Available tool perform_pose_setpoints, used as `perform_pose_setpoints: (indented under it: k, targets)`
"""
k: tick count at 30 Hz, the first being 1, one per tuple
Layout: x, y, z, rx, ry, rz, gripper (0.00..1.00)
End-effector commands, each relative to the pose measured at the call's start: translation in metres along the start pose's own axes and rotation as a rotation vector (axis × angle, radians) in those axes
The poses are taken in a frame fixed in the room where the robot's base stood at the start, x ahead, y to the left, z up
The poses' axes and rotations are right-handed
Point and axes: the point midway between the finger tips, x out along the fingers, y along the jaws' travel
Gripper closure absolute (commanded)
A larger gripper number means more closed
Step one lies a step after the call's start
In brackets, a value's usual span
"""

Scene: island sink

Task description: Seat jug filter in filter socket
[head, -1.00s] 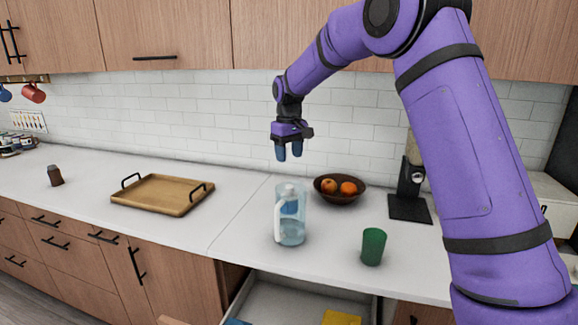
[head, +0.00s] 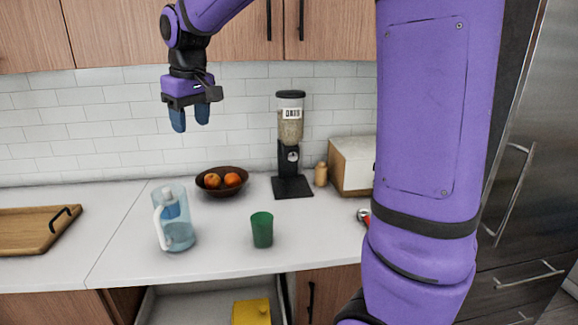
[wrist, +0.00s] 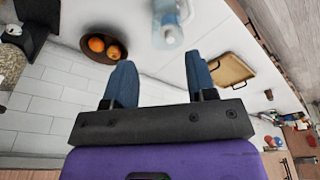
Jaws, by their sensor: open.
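A clear bluish jug (head: 178,232) with a white handle stands upright on the white counter, left of a green cup. A blue and white piece, which looks like the jug filter (head: 171,205), shows in the upper part of the jug; I cannot tell how deeply it sits. The filter socket itself is not distinguishable. My gripper (head: 190,122) hangs above and behind the jug, fingers pointing down, open and empty. In the wrist view the jug (wrist: 170,30) shows at the top, beyond and between the two blue fingertips (wrist: 160,75), clear of them.
A green cup (head: 262,230) stands right of the jug. A fruit bowl (head: 221,182), an oats dispenser (head: 290,150) and a white box (head: 351,165) stand behind. A wooden tray (head: 35,228) lies left. An open drawer (head: 205,300) below holds a yellow item (head: 251,312).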

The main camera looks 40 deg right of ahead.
Motion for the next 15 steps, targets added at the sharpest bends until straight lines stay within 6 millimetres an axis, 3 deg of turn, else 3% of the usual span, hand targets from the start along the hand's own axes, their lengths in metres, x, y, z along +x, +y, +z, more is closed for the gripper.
perform_pose_setpoints:
  k: [6,15]
  targets:
    - [-0.029,-0.005,0.066,0.054,0.066,0.013,0.49]
    - [-0.045,-0.015,0.156,0.127,0.154,0.027,0.49]
